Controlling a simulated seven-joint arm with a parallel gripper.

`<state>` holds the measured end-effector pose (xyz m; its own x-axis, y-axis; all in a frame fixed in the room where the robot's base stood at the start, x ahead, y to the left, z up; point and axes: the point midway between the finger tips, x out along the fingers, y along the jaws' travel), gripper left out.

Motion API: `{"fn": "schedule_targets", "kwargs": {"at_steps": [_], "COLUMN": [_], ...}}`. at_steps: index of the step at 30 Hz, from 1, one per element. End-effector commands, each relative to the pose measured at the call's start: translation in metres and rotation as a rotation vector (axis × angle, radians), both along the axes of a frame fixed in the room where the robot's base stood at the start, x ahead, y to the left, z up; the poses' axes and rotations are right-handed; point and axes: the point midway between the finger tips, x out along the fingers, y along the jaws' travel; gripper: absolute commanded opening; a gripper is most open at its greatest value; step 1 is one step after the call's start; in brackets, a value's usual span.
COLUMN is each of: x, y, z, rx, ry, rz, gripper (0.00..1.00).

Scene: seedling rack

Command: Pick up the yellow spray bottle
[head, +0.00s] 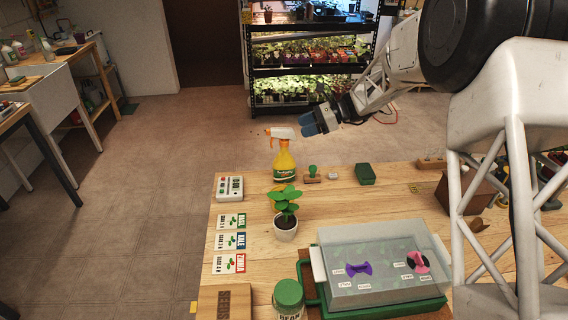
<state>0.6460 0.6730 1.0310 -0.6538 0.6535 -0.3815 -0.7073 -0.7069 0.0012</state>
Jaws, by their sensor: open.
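The yellow spray bottle (284,164) stands upright at the far edge of the wooden table, with a white and orange spray head on top and a green label low on its body. My gripper (308,126) is just to the right of the spray head in the head view, with its blue-grey fingers pointing left toward it. The gripper is open and holds nothing that I can see. I cannot tell from this view how near the fingers are to the bottle in depth.
A potted seedling (286,228) stands in front of the bottle. A timer box (229,188) is to its left; a stamp (312,175) and a green box (365,174) are to its right. A clear-lidded tray (372,290) and a green-lidded jar (289,293) stand nearer.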

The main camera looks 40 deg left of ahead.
Motion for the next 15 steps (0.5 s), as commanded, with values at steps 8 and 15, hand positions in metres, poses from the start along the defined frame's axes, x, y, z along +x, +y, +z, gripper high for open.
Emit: {"fn": "schedule_targets", "kwargs": {"at_steps": [8,15], "x": [-0.001,-0.012], "y": [0.0,0.011], "z": [0.0,-0.006], "rx": [0.0,0.0], "ry": [-0.001,-0.001], "rz": [0.0,0.001], "gripper": [0.58,0.58]}}
